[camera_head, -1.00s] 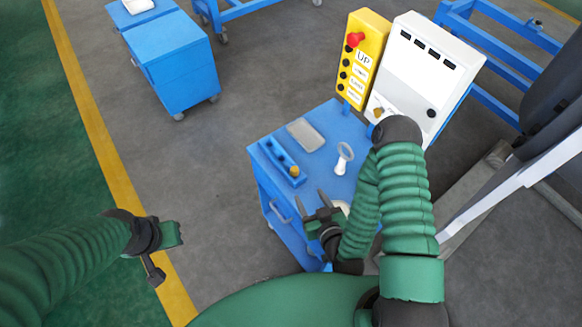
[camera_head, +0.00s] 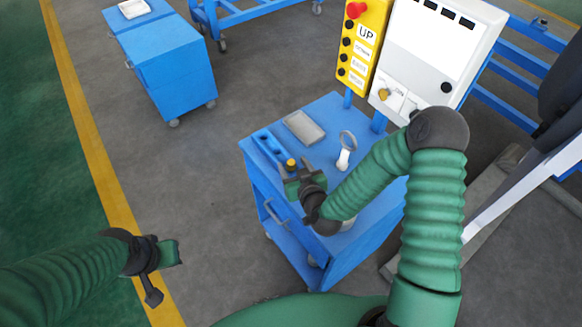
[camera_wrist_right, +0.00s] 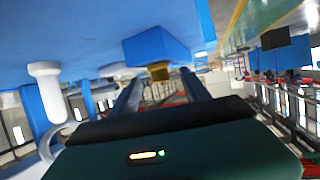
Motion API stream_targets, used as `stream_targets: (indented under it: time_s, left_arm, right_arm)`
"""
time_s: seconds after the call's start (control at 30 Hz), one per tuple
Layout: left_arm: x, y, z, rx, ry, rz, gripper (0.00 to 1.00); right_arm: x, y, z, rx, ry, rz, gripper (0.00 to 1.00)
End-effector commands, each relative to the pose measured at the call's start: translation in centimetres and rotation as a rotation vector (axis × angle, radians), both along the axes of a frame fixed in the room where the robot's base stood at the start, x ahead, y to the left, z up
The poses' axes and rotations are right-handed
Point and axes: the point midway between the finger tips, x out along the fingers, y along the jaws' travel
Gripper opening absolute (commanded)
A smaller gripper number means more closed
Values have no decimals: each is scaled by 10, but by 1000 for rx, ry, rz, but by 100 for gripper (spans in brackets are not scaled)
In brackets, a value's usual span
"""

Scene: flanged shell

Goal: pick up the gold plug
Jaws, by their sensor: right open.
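The gold plug (camera_head: 291,163) stands at the near end of a blue block (camera_head: 268,140) with holes, on the blue cart top. My right gripper (camera_head: 294,172) is open beside the plug, close to the block's near end. In the right wrist view, tilted over, the gold plug (camera_wrist_right: 158,72) shows below the blue block (camera_wrist_right: 160,45), between the lines of the two dark open fingers (camera_wrist_right: 160,88). I cannot tell if they touch it. My left gripper (camera_head: 163,268) hangs at the lower left, away from the cart; its jaw state is unclear.
A grey tray (camera_head: 304,128) and a white ring-topped part (camera_head: 344,158) are on the cart top (camera_head: 328,107). The white part (camera_wrist_right: 45,90) is left of the fingers in the wrist view. A yellow button box (camera_head: 360,45) and white panel (camera_head: 433,50) stand behind.

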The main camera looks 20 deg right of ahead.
Motion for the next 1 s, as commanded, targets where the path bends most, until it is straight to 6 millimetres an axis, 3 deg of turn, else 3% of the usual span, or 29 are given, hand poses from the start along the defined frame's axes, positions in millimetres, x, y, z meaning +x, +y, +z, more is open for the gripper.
stream_targets:
  time_s: [0.13,0.33,0.77,1.0]
  left_arm:
    - [0,0,2,0,0,0,0]
    - [0,0,2,0,0,0,0]
    - [0,0,2,0,0,0,0]
    - [0,0,2,0,0,0,0]
  right_arm:
    - [17,2,-6,0,-1,1,55]
    - [18,2,-7,-2,-1,3,55]
    - [18,1,-7,-1,-1,2,0]
    - [18,1,-8,-1,0,2,0]
